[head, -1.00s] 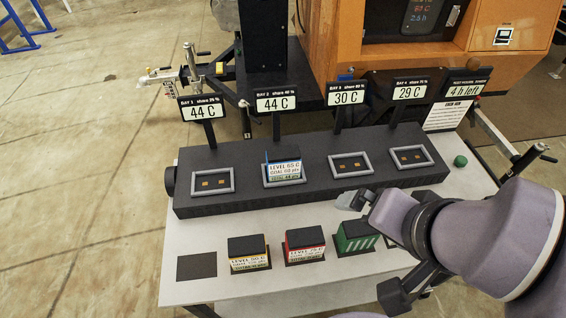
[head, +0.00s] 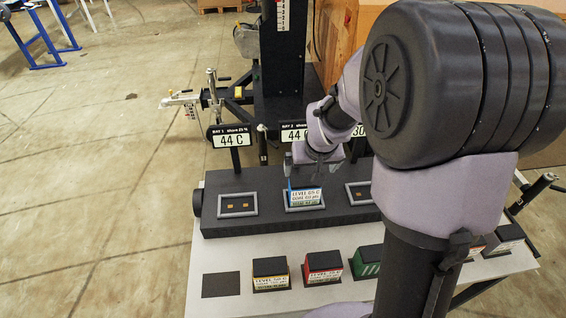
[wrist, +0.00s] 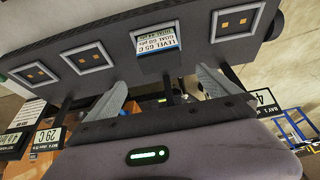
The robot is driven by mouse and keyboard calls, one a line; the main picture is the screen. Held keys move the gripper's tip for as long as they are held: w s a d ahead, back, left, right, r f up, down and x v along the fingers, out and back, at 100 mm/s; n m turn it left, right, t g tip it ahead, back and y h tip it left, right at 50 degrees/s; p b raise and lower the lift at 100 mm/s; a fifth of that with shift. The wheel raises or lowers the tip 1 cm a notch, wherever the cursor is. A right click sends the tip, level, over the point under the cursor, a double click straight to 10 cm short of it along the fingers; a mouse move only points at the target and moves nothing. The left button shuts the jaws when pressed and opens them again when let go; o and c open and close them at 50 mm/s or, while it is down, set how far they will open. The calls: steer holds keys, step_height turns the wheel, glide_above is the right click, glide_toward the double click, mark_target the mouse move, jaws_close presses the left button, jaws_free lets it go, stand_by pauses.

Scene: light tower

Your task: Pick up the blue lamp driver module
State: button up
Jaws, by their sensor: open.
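The blue lamp driver module (head: 305,198), with a white label reading LEVEL 65 C, sits in the framed bay 2 slot of the dark rack (head: 225,227). It also shows in the wrist view (wrist: 157,38), upside down, ahead of the fingers. My gripper (head: 314,162) is just above and behind the module in the head view, partly hidden by my own arm. In the wrist view my gripper (wrist: 162,82) is open, with nothing between its spread fingers. The module lies roughly in line with the gap, apart from both fingers.
Bay 1 (head: 237,206) and bay 3 (head: 362,194) are empty. Temperature signs on posts, such as the bay 1 sign (head: 231,137), stand behind the rack. Yellow (head: 270,273), red (head: 323,267) and green (head: 367,262) modules stand on the white table (head: 207,258) in front.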

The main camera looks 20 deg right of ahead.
mark_target(305, 180)
steer(key=b+x, duration=0.3)
steer(key=x, duration=0.9)
steer(key=shift+r, duration=0.1)
steer(key=c, duration=1.9)
